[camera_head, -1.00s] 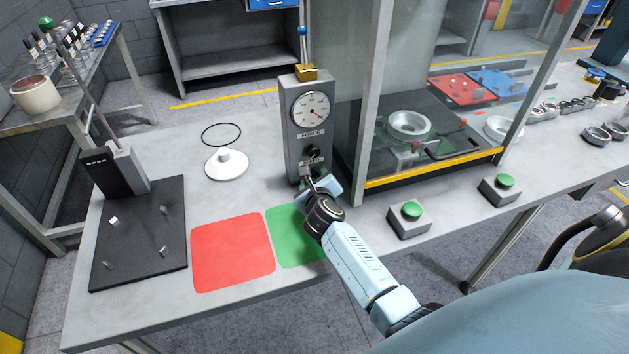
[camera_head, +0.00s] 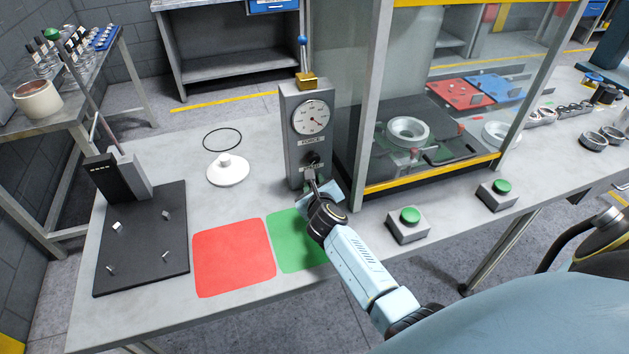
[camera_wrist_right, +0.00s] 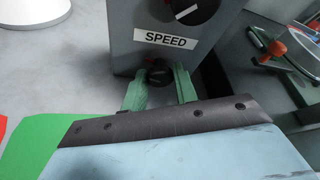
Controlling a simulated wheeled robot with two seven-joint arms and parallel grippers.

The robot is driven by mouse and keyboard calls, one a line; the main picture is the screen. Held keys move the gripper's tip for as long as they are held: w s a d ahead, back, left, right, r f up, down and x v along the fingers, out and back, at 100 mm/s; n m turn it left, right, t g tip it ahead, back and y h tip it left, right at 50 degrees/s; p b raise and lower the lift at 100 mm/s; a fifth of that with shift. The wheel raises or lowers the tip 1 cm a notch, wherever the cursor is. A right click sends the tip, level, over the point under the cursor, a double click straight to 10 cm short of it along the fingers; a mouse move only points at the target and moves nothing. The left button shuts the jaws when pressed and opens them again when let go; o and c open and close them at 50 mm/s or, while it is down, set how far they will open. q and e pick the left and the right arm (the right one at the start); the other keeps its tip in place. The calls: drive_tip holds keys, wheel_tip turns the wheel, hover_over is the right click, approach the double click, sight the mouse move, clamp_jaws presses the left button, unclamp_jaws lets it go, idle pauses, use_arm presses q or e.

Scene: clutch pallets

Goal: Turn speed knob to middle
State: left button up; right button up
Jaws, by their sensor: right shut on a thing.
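The grey control box (camera_head: 292,150) stands upright on the table, with a round dial gauge (camera_head: 311,117) marked FORCE. A black knob (camera_head: 312,158) sits below the gauge. In the right wrist view, this upper knob (camera_wrist_right: 190,8) has a white pointer mark and sits above the SPEED label (camera_wrist_right: 166,40). My right gripper (camera_wrist_right: 160,88) has its green fingers on both sides of a small dark lower knob (camera_wrist_right: 158,72) under that label, shut on it. In the head view my right gripper (camera_head: 313,182) hides this knob. The lower knob's angle cannot be read. My left gripper is not in view.
A glass-walled press (camera_head: 375,100) stands just right of the box. Two green push buttons (camera_head: 410,216) (camera_head: 501,187) sit at the front edge. Red (camera_head: 233,257) and green (camera_head: 290,240) mats lie in front. A white disc (camera_head: 228,172) lies left of the box.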

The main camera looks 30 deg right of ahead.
drive_tip(key=m+p, duration=0.1)
drive_tip(key=p, duration=0.1)
drive_tip(key=m+y+p, duration=0.1)
drive_tip(key=p, duration=0.1)
drive_tip(key=shift+d+r, duration=0.1)
drive_tip(key=shift+r, duration=0.15)
drive_tip(key=shift+s+f+m+y+p, duration=0.1)
drive_tip(key=shift+f+m+y+p, duration=0.1)
drive_tip(key=shift+m+y+p, duration=0.75)
drive_tip(key=o, duration=1)
drive_tip(key=shift+c, duration=0.2)
